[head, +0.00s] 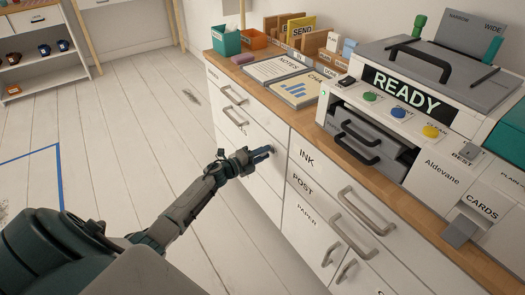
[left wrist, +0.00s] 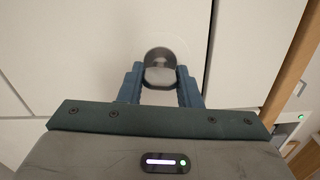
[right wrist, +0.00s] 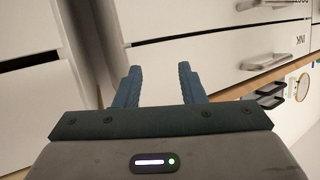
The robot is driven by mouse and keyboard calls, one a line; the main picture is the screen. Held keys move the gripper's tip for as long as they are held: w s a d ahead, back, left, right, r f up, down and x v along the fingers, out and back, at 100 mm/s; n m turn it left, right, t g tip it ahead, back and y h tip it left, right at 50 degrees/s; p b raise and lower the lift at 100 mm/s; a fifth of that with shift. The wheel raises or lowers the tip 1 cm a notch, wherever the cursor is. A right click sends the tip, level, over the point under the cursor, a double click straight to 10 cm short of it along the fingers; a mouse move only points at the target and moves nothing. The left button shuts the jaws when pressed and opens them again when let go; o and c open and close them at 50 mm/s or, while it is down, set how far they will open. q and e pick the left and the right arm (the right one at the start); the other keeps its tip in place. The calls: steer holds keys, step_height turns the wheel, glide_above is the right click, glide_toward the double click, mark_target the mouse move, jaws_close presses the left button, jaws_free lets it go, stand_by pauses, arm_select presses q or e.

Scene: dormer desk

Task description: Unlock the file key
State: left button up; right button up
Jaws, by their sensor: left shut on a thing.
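My left gripper (head: 268,151) is at the white cabinet front (head: 283,190), below the drawer handles on the left part of the desk. In the left wrist view its two blue fingers (left wrist: 160,80) are closed against the sides of a small grey, rounded piece, which looks like the head of the file key (left wrist: 160,77). A dark round lock (left wrist: 158,54) shows directly behind it on the white front. How far the key sits in the lock is hidden. My right gripper (right wrist: 157,85) shows only in its own wrist view, with its fingers apart and nothing between them.
Drawers labelled INK, POST and PAPER with grey handles (head: 355,218) are to the right. The wooden desktop (head: 275,106) carries notes, a chart, trays and a machine with a READY display (head: 399,88). The plank floor (head: 130,115) to the left is mostly clear.

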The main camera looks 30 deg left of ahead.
arm_select(q)
steer(key=shift+n+p, duration=0.5)
steer(key=shift+n, duration=0.2)
arm_select(e)
steer(key=s+f+g, duration=0.4)
steer(key=s+f, duration=0.1)
steer(key=shift+a+f, duration=0.15)
steer(key=shift+a, duration=0.25)
steer(key=shift+s+g, duration=0.15)
steer(key=shift+g, duration=0.15)
arm_select(q)
steer(key=o, duration=1)
steer(key=shift+s, duration=0.1)
steer(key=v, duration=1)
steer(key=shift+s+a, duration=0.2)
steer(key=shift+s, duration=0.05)
arm_select(e)
steer(key=shift+d, duration=0.1)
arm_select(q)
steer(key=shift+f, duration=0.1)
